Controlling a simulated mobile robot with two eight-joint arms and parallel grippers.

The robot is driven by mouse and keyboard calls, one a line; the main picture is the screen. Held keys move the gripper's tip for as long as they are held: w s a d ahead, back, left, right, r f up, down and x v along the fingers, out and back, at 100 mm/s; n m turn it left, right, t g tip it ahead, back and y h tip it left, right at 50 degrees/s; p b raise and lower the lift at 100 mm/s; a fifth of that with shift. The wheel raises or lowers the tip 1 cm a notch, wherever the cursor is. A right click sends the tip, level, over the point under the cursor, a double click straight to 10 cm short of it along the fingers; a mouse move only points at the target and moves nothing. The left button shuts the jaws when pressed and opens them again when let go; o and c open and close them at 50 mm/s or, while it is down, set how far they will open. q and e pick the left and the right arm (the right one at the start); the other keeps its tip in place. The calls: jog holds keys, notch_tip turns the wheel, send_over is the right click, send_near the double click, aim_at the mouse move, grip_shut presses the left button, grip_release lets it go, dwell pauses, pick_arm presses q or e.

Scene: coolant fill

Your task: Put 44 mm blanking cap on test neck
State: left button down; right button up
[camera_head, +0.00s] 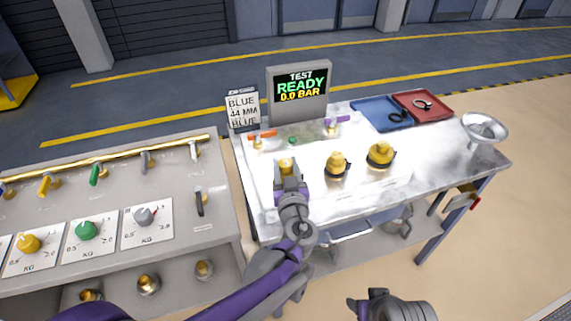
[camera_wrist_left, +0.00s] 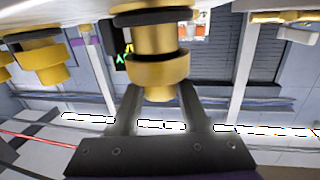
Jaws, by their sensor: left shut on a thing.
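My left gripper (camera_head: 287,172) is shut on a brass-coloured cap (camera_head: 287,163) at the left of the bench top. In the left wrist view its two fingers (camera_wrist_left: 158,97) grip the stepped brass cap (camera_wrist_left: 158,72), with a dark ring around it. Whether this cap sits on a neck or is clear of the bench I cannot tell. Two similar brass pieces with dark rings stand to the right, a middle one (camera_head: 337,165) and a right one (camera_head: 380,154). Which is the 44 mm size does not show. My right gripper (camera_head: 368,305) is at the bottom edge, away from the bench.
A screen (camera_head: 300,90) reads "TEST READY 0.0 BAR"; a sign (camera_head: 242,110) reads "BLUE 44 MM BLUE". A blue tray (camera_head: 370,115), a red tray (camera_head: 438,112) and a metal funnel (camera_head: 485,130) are at the right. A panel with dials (camera_head: 87,231) stands left.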

pick_arm(q)
jog(key=shift+f+b, duration=0.5)
jog(key=shift+f, duration=0.3)
jog(key=shift+c, duration=1.6)
grip_release()
jog(key=shift+s, duration=0.1)
jog(key=s+d, duration=0.1)
jog(key=s, duration=0.9)
jog(key=shift+s+d+r, duration=0.15)
jog(key=shift+s+r, duration=0.1)
jog(key=shift+s, duration=0.1)
